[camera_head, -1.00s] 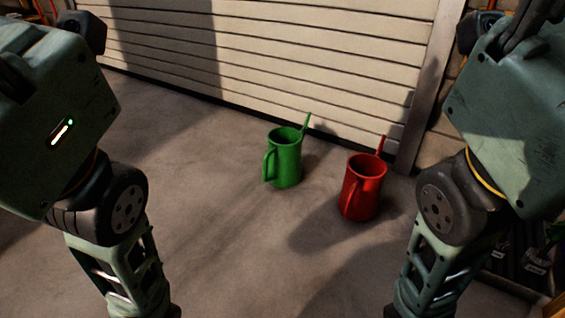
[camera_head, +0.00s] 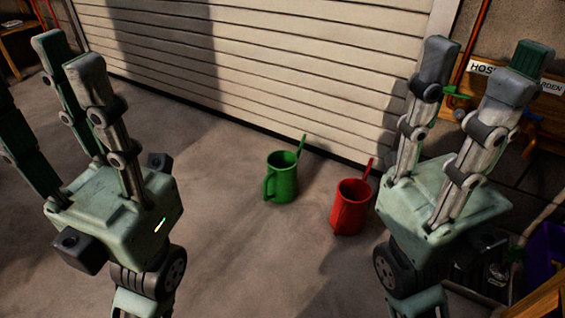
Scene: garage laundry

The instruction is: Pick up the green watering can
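The green watering can (camera_head: 282,181) stands upright on the concrete floor near the middle, its handle to the left and its spout rising to the upper right. A red watering can (camera_head: 349,212) stands upright to its right and a little nearer. My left gripper (camera_head: 66,54) is at the left with its fingers pointing up, spread apart and empty. My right gripper (camera_head: 475,70) is at the right, also fingers up, open and empty; it overlaps the view just right of the red can. Neither gripper touches the green can.
A slatted cream garage door (camera_head: 290,70) closes off the back. A hose sign (camera_head: 482,68) and a red pipe are on the wall at the right. A purple crate (camera_head: 546,258) sits at the lower right edge. The floor around the green can is clear on the left.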

